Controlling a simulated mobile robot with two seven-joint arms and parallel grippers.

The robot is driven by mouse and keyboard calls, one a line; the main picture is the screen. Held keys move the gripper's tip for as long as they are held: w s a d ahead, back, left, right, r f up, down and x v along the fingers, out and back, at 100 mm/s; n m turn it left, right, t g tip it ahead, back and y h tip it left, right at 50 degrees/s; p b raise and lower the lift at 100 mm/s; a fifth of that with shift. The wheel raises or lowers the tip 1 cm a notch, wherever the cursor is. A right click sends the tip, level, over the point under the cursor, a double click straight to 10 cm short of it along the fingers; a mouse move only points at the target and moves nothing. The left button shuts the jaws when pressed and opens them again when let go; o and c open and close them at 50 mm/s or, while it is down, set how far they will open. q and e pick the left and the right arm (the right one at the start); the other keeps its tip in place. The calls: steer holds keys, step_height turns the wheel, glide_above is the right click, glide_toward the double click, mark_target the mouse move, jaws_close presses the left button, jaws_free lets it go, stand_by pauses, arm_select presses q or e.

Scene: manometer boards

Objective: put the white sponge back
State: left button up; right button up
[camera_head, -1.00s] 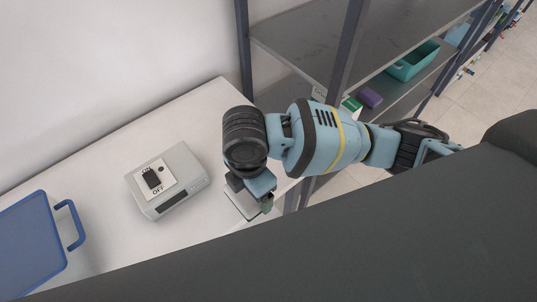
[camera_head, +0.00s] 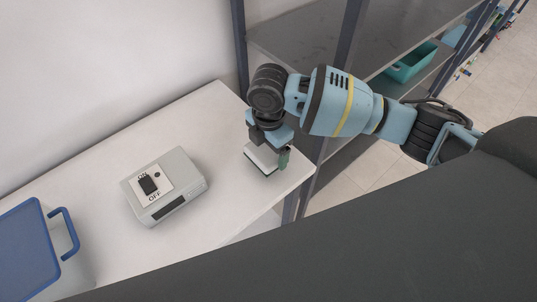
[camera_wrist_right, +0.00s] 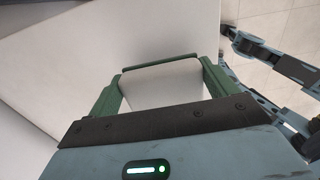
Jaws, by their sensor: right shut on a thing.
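The white sponge (camera_head: 262,157) is held in my right gripper (camera_head: 268,155), above or on the white table near its right end. In the right wrist view the pale sponge (camera_wrist_right: 163,84) fills the gap between the green fingers of my right gripper (camera_wrist_right: 160,82), which is shut on it. A dark green strip runs along the sponge's lower edge in the head view. I cannot tell whether the sponge touches the tabletop. I do not make out my left gripper in either view.
A grey box with an ON/OFF switch (camera_head: 165,186) stands on the white table (camera_head: 215,115), left of my gripper. A blue-topped container with a handle (camera_head: 25,250) is at the far left. A grey shelf unit (camera_head: 300,38) stands behind; a teal bin (camera_head: 410,63) sits on it.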

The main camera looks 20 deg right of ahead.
mark_target(269, 157)
arm_select(q)
steer(key=shift+f, duration=0.1)
arm_select(e)
steer(key=shift+f, duration=1.75)
steer(key=shift+f, duration=0.1)
steer(key=o, duration=0.8)
step_height(269, 157, up, 12)
steer(key=shift+f+p, duration=0.25)
steer(key=shift+p, duration=0.3)
arm_select(q)
steer(key=shift+w+r, duration=0.5)
steer(key=shift+r, duration=0.3)
arm_select(e)
steer(key=shift+r, duration=0.4)
